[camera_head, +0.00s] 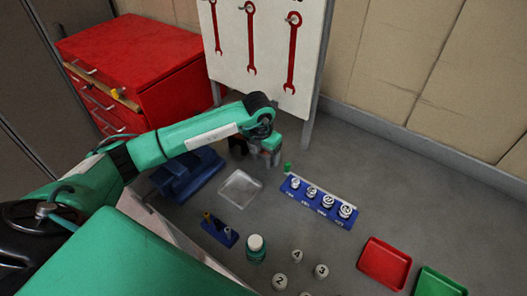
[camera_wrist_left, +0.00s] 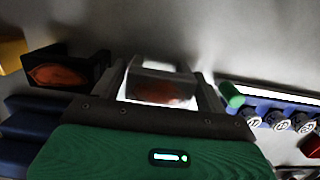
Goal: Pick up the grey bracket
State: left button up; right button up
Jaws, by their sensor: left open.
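My left gripper (camera_head: 270,156) reaches in from the left and points down in front of the tool board. In the left wrist view its two fingers (camera_wrist_left: 163,95) are apart, with a grey blocky piece (camera_wrist_left: 160,82) between them that looks like the grey bracket. This piece has a brownish-red patch on its face. I cannot tell whether the fingers touch it. In the head view the gripper mostly hides it. A dark block (camera_wrist_left: 68,72) with an orange oval stands to the left; it also shows in the head view (camera_head: 238,144). My right gripper is not in view.
A blue rack (camera_head: 320,201) with several round pieces stands right of the gripper, with a green cylinder (camera_head: 287,167) at its end. A clear tray (camera_head: 240,188), a blue stepped block (camera_head: 187,175) and a red cabinet (camera_head: 135,65) are nearby. Red (camera_head: 384,263) and green trays (camera_head: 440,283) lie lower right.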

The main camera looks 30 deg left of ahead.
pick_arm(q)
jog(key=shift+f, duration=0.35)
jog(key=c, duration=0.9)
jog(key=shift+w, duration=0.1)
jog(key=shift+c, duration=0.7)
jog(key=shift+r, duration=0.15)
